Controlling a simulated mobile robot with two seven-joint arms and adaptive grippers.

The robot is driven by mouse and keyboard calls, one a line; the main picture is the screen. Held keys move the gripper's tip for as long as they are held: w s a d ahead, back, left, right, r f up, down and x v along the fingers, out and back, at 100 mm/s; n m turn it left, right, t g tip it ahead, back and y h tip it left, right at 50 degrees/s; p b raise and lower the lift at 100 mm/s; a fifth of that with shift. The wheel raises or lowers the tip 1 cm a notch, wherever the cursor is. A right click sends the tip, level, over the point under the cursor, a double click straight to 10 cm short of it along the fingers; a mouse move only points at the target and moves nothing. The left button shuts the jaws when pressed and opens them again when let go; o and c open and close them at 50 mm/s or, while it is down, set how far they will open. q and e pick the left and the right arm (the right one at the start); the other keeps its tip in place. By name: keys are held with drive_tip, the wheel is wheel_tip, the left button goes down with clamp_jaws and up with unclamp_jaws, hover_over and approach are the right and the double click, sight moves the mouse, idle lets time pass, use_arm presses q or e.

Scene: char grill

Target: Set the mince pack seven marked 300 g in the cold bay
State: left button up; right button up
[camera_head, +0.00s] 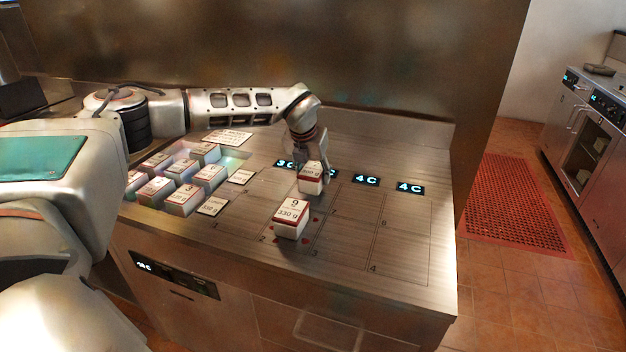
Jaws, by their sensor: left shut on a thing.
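My left gripper (311,160) reaches in from the left and is shut on a white mince pack (311,185) with a red band, over the rear middle of the steel counter. The gripper covers part of its label, so I cannot read its number or full weight. I cannot tell whether the pack touches the counter. Pack nine (291,219), marked 330 g, sits in front of it, slightly left. Outlined, numbered bays (400,240) run across the counter, with lit temperature displays (366,181) behind them. Two displays on the right read 4C and the leftmost seems to read 3C. My right gripper is out of view.
A recessed tray (232,163) on the left holds several similar packs (183,199). Small label cards (210,207) lie beside it. The bays on the right are empty. A steel wall (300,45) rises behind the counter.

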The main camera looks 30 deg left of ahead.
use_arm(q)
wheel_tip(320, 180, down, 2)
drive_tip(key=shift+f, duration=0.1)
drive_tip(key=o, duration=1.3)
drive_tip(key=shift+o, duration=0.2)
